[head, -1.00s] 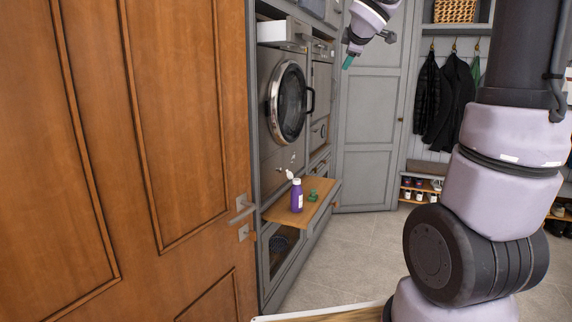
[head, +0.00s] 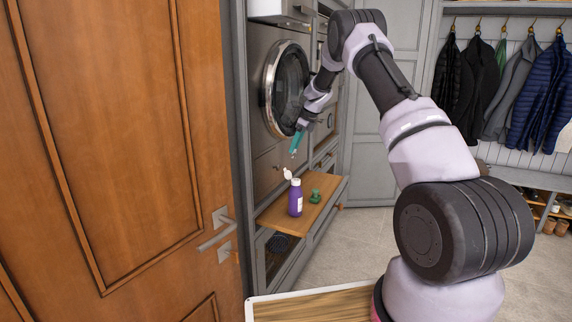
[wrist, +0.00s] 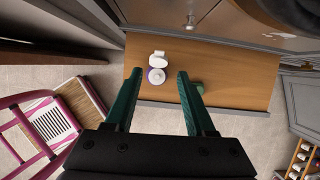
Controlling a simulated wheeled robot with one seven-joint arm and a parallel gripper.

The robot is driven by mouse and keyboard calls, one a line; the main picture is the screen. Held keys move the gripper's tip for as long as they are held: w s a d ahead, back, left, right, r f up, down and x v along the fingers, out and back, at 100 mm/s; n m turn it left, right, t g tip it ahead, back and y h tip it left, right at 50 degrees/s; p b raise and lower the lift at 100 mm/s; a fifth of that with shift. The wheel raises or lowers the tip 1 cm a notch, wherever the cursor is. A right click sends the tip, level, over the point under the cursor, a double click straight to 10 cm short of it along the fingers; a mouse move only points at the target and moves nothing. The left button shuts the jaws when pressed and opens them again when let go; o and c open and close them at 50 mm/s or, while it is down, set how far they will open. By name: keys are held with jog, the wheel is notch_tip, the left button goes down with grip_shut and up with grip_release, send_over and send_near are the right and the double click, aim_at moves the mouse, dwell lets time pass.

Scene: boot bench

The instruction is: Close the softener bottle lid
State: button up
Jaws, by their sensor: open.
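The softener bottle (head: 295,200) is purple with a pale label and stands upright on the pull-out wooden shelf (head: 270,217). Its white lid (head: 287,174) is flipped open and tilts to the left of the neck. From above in the wrist view, the bottle (wrist: 156,76) shows its white top, with the lid (wrist: 158,57) swung out beside it. My gripper (head: 294,152) hangs above the bottle, pointing down, with teal fingers. In the wrist view my gripper (wrist: 158,75) is open and empty, and the bottle top appears between the fingertips, apart from them.
A small green object (head: 315,196) stands on the shelf right of the bottle, partly behind a finger in the wrist view. The round washer door (head: 287,88) is behind my gripper. A wooden door (head: 120,150) fills the left.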

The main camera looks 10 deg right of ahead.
aim_at(287, 171)
jog(key=x, duration=1)
jog(key=shift+w+a+f, duration=0.1)
jog(key=shift+c, duration=0.3)
grip_shut()
